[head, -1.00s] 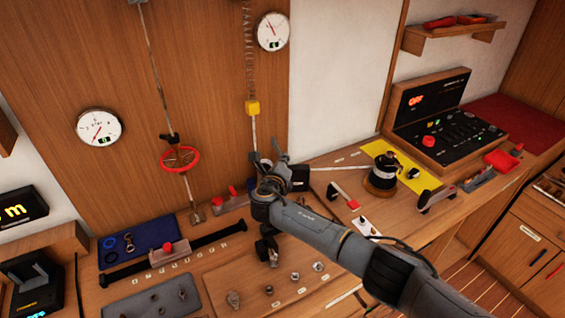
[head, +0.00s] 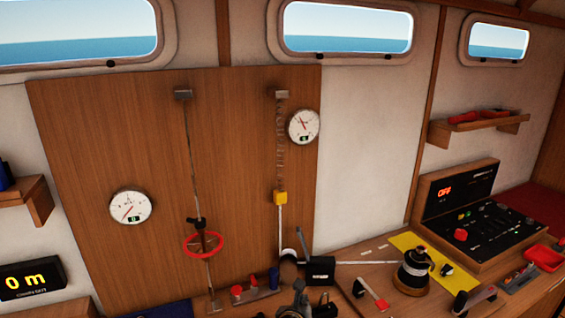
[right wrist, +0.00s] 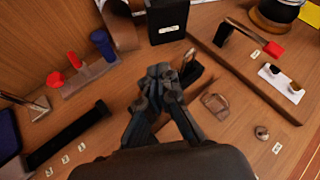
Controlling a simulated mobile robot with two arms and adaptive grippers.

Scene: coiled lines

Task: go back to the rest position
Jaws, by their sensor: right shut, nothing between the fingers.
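My right gripper (head: 299,292) shows at the bottom edge of the head view, partly cut off, over the bench in front of the wooden panel. In the right wrist view its fingers (right wrist: 160,80) are together, with nothing held. They are above the wooden bench, near a dark shackle-like piece (right wrist: 192,68) and a black box (right wrist: 167,20). I cannot tell whether they touch anything. My left gripper is not in view.

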